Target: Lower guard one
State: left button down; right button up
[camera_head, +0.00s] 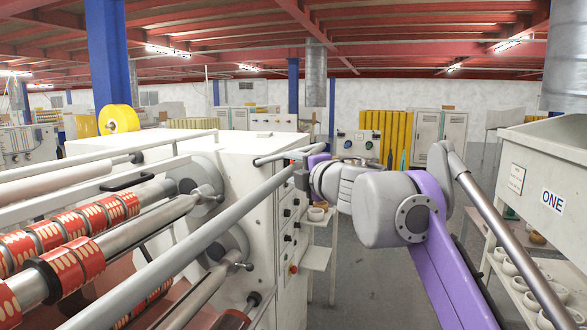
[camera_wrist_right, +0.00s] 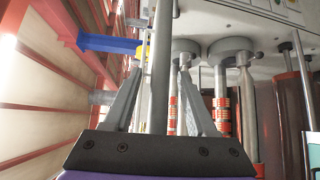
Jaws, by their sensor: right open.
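A long grey bar (camera_head: 190,258), which I take to be guard one, slopes across the front of the machine from the lower left up toward my right gripper (camera_head: 300,179). In the right wrist view a grey bar (camera_wrist_right: 160,95) runs between the two fingers of my right gripper (camera_wrist_right: 163,66). The fingers are open, one on each side of the bar. I cannot tell whether they touch it. My left gripper is not in view.
The white machine (camera_head: 230,165) carries rollers with red tape rolls (camera_head: 75,255) behind the bar. A yellow roll (camera_head: 118,120) sits farther back. A grey hopper marked ONE (camera_head: 545,175) stands at the right, beside shelves of cups. Grey floor (camera_head: 370,290) shows between them.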

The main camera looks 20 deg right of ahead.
grip_shut()
dwell(1.4)
